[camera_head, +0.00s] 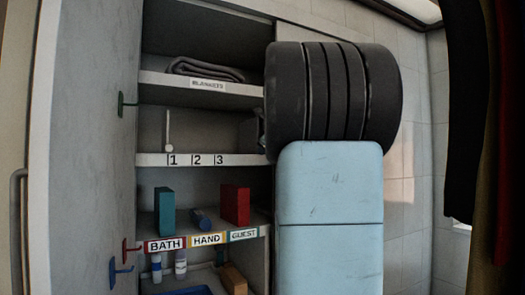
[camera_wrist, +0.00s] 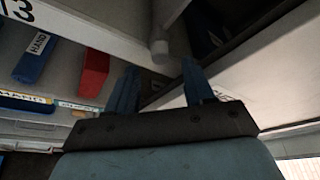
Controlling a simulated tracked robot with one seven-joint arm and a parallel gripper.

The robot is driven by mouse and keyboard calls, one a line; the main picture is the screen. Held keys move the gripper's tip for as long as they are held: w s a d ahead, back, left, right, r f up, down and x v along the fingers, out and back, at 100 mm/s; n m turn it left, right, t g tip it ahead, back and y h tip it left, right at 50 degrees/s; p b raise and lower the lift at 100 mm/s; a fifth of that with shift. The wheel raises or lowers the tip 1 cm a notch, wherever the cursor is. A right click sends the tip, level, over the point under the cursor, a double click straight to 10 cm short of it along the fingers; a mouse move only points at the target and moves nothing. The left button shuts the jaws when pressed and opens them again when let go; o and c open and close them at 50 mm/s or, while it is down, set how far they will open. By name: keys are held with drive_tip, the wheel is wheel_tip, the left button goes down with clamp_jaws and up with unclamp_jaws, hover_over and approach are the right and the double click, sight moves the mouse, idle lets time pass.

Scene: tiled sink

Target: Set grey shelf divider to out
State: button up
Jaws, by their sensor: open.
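In the head view a thin pale upright (camera_head: 168,130) with a small knob at its foot stands at the number 1 on the numbered shelf (camera_head: 237,160). I cannot tell for sure whether it is the grey shelf divider. In the wrist view a short grey knob (camera_wrist: 160,48) sticks out near the end of the numbered shelf edge, past the 3. My gripper (camera_wrist: 160,82) is open, with its two blue fingers apart and pointing toward the knob. The knob appears beyond the tips, with nothing visibly held.
A folded blanket (camera_head: 205,68) lies on the upper shelf. Below stand a teal box (camera_head: 164,212), a blue roll (camera_head: 201,219) and a red box (camera_head: 235,204), above bottles (camera_head: 180,264). Green (camera_head: 122,104), red (camera_head: 130,250) and blue (camera_head: 118,272) hooks jut from the left panel.

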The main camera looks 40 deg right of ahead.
drive_tip(key=shift+x, duration=2.55)
clamp_jaws()
